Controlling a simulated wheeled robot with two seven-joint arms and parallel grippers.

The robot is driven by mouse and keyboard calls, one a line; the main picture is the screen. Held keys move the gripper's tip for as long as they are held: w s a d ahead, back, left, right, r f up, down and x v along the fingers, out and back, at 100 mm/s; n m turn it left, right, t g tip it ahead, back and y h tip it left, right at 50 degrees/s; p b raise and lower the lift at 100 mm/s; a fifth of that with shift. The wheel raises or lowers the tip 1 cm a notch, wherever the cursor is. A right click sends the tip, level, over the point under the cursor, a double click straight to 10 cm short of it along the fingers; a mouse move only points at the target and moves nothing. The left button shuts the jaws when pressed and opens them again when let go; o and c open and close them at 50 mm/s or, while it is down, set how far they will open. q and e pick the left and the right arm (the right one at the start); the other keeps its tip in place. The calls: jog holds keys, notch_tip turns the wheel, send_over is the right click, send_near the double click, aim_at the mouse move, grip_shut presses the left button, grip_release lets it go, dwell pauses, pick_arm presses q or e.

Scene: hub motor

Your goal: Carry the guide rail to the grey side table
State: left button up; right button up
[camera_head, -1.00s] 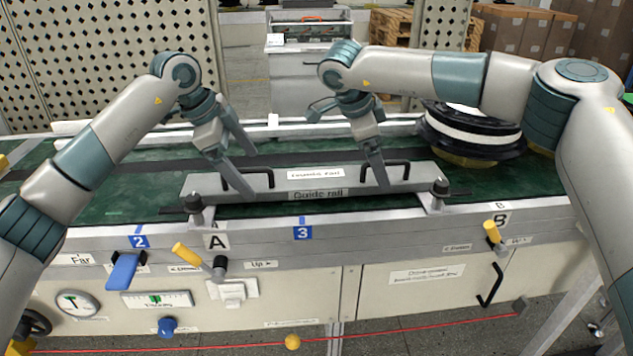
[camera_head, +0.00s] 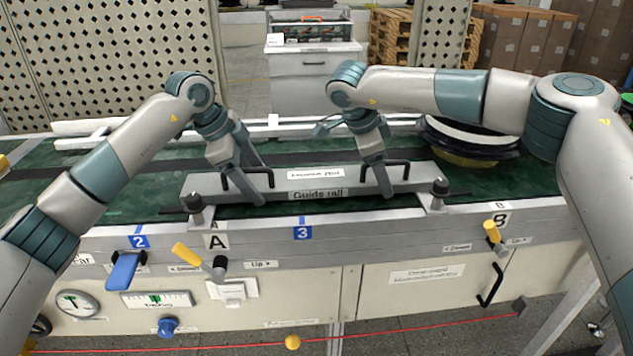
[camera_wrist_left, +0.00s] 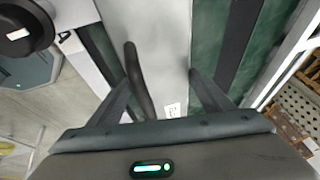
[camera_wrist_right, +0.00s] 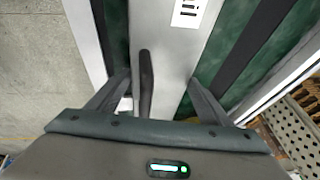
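The guide rail (camera_head: 318,188) is a long grey bar with two black handles, lying across the front of the green conveyor, a dark knob at each end. My left gripper (camera_head: 258,182) is open at its left handle (camera_head: 248,172); in the left wrist view the handle (camera_wrist_left: 138,85) stands between the spread fingers. My right gripper (camera_head: 385,180) is at the right handle (camera_head: 398,163); in the right wrist view its fingers are spread with the handle (camera_wrist_right: 146,85) between them. Neither gripper visibly clamps a handle. No side table is clearly identifiable.
A grey cabinet (camera_head: 313,82) with a toolbox on top stands behind the conveyor. A round black-and-white part (camera_head: 470,138) sits on the belt at right. Yellow levers (camera_head: 187,253) and a red cord (camera_head: 230,348) are along the conveyor front.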

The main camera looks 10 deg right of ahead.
pick_arm(q)
jog(key=c, duration=0.5)
pick_arm(e)
jog(key=c, duration=0.5)
pick_arm(q)
jog(key=shift+o, duration=0.2)
jog(key=shift+r, duration=0.15)
pick_arm(e)
jog(key=shift+o, duration=0.2)
jog(key=shift+r, duration=0.15)
pick_arm(q)
jog(key=shift+w, duration=0.1)
pick_arm(e)
jog(key=shift+w, duration=0.1)
